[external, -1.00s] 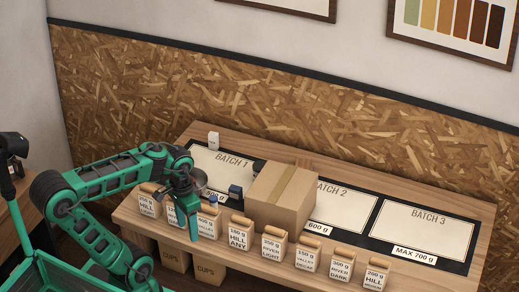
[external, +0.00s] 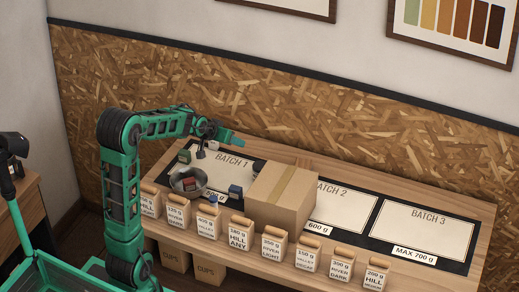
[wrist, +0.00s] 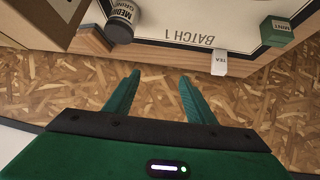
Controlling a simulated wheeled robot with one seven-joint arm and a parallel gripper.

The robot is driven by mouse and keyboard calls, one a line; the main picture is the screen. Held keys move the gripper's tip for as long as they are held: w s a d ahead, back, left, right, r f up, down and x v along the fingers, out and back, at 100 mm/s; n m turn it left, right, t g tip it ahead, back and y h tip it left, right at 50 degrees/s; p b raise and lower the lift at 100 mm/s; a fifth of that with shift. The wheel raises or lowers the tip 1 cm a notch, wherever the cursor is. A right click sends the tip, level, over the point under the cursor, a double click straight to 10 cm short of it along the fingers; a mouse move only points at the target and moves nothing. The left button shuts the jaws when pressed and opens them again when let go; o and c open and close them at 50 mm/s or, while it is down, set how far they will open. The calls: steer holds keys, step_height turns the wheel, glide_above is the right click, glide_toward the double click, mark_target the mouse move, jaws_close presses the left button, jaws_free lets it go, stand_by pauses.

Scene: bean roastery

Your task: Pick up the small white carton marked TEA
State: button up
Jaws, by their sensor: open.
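The small white carton marked TEA (wrist: 219,63) stands at the wall-side edge of the wooden counter, beside the BATCH 1 panel, in the wrist view. The carton is to the right of and apart from the right finger in the wrist view. In the external view my gripper (external: 222,136) is above the back edge of the counter.
A green MINT carton (wrist: 276,32) and a dark jar (wrist: 121,22) stand on either side of the TEA carton. Several labelled bags line the front.

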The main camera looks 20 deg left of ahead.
steer(key=w+a+t+y, duration=0.1)
steer(key=w+a, duration=0.3)
steer(key=w+a+n+t+y, duration=0.1)
steer(key=w+a, duration=0.3)
steer(key=w, duration=0.1)
steer(key=w+a+f+n+t, duration=0.1)
steer(key=w+a+t, duration=0.1)
steer(key=w+a, duration=0.2)
steer(key=shift+w+a+f+y, duration=0.1)
steer(key=shift+w+a+y, duration=0.1)
steer(key=shift+a+y, duration=0.3)
steer(key=f, duration=0.3)
steer(key=a+f, duration=0.1)
steer(key=shift+w+f, duration=0.2)
steer(key=shift+w, duration=0.1)
steer(key=shift+f, duration=2.35)
step_height(320, 180, down, 3)
steer(key=shift+r, duration=0.1)
steer(key=shift+x, duration=1)
steer(key=shift+w, duration=0.45)
steer(key=c, duration=1.1)
